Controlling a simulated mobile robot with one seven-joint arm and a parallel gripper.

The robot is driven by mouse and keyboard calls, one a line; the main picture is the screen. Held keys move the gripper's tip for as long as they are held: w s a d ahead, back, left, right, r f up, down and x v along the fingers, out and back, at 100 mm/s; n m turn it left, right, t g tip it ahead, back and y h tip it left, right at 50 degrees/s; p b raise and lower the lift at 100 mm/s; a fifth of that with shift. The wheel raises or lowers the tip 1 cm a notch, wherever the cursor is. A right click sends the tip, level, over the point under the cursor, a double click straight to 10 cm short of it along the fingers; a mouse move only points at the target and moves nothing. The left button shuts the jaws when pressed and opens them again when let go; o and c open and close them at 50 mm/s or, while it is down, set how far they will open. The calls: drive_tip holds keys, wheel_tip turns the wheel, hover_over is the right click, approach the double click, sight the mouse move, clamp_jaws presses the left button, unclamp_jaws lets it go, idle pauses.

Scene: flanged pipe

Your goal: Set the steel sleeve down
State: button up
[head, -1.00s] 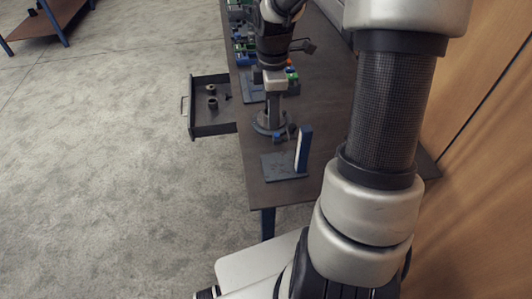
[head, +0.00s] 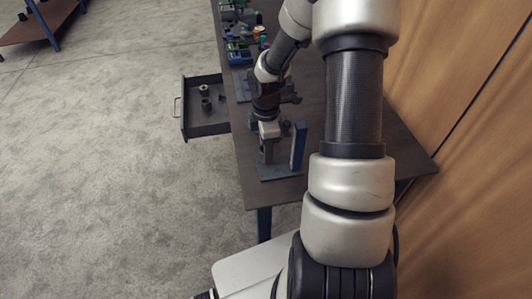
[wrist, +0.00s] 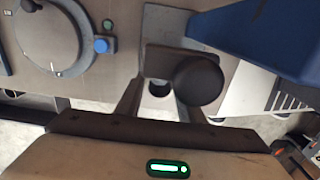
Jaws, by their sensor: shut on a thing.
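My gripper (head: 267,146) is shut, low over the dark base plate (head: 280,172) near the table's front end. In the wrist view a dark piece with a smooth round end, seemingly the steel sleeve (wrist: 198,82), is at the fingertips. Its far side is hidden, and I cannot tell whether it touches the plate. The blue upright (head: 298,146) on the plate stands just right of my gripper; in the wrist view it fills the upper right (wrist: 255,42).
An open drawer (head: 207,128) at the table's left holds small dark round parts. The round flanged base (wrist: 48,35) with a blue knob (wrist: 101,45) lies beside the plate. Several coloured items (head: 238,50) crowd the table's far end. A wooden wall (head: 455,90) bounds the right.

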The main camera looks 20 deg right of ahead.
drive_tip(key=shift+f, duration=0.7)
drive_tip(key=shift+f, duration=0.15)
drive_tip(key=o, duration=1.3)
wheel_tip(320, 180, up, 12)
drive_tip(key=shift+r+p, duration=0.15)
drive_tip(key=shift+p, duration=0.45)
